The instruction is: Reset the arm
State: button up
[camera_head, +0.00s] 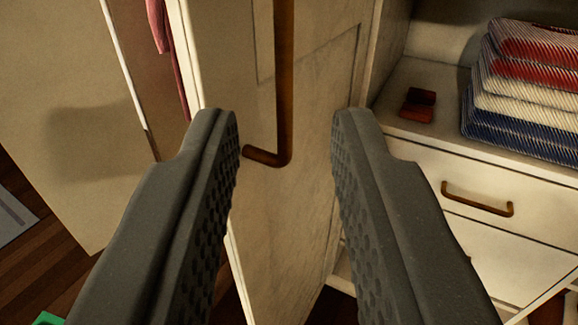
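My gripper (285,120) reaches up from the bottom of the picture with its two dark, textured fingers wide apart. It is open, and nothing is held between the fingers. Behind the gap is a cream cabinet door (300,215) with a long brown bar handle (284,75). The lower end of the handle shows between the fingertips, near the left one. I cannot tell whether the left fingertip touches the handle. The rest of my arm is out of view.
The door stands swung open. At right, a shelf holds folded striped towels (525,90) and a small red item (418,104), above drawers with a brown handle (477,203). Red cloth (158,25) hangs at upper left, beside a cream panel (65,110). Wood floor (45,245) shows lower left.

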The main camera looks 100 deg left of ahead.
jog(key=shift+w+d, duration=0.1)
jog(key=shift+d, duration=0.35)
